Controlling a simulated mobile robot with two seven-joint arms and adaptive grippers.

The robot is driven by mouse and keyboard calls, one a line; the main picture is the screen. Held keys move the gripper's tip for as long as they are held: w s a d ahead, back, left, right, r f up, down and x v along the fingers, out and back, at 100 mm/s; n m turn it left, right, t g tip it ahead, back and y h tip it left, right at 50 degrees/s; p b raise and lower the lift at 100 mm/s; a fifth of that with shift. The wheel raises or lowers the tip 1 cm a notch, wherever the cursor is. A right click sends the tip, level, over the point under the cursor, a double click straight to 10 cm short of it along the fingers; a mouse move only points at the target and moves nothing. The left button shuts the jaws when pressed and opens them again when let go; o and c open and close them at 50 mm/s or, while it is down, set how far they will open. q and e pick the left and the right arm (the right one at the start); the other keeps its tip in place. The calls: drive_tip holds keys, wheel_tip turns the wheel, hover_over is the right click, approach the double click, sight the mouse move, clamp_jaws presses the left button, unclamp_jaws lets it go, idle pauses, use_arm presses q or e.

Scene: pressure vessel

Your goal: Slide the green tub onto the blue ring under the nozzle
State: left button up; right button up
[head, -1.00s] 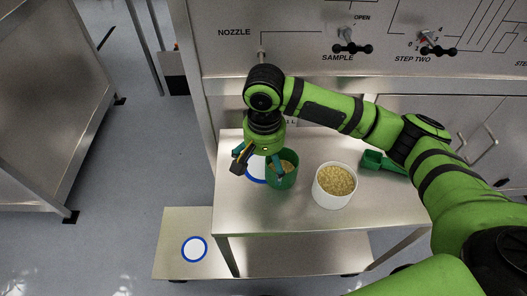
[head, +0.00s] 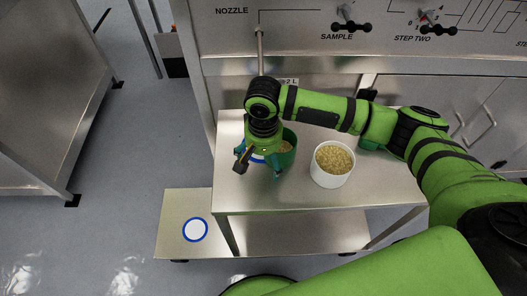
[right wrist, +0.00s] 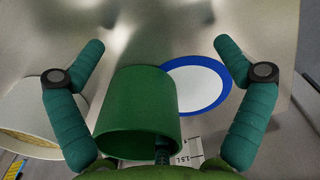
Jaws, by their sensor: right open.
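The green tub (head: 288,156), with pale grains inside, stands on the steel table beside the blue ring (head: 247,159), which has a white centre. My right arm partly hides both in the head view. My right gripper (head: 260,172) is open, pointing down at the tub. In the right wrist view the tub (right wrist: 137,110) lies between the spread fingers of the gripper (right wrist: 158,48), nearer the left finger. The ring (right wrist: 227,86) shows to the right of the tub, partly covered by it. The nozzle (head: 260,50) sticks out of the panel behind. My left gripper is not in view.
A white bucket of grains (head: 332,172) stands right of the tub on the table (head: 300,195). The panel with handles (head: 350,18) rises behind. The table's front is clear.

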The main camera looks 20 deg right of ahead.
clamp_jaws()
idle(0.5)
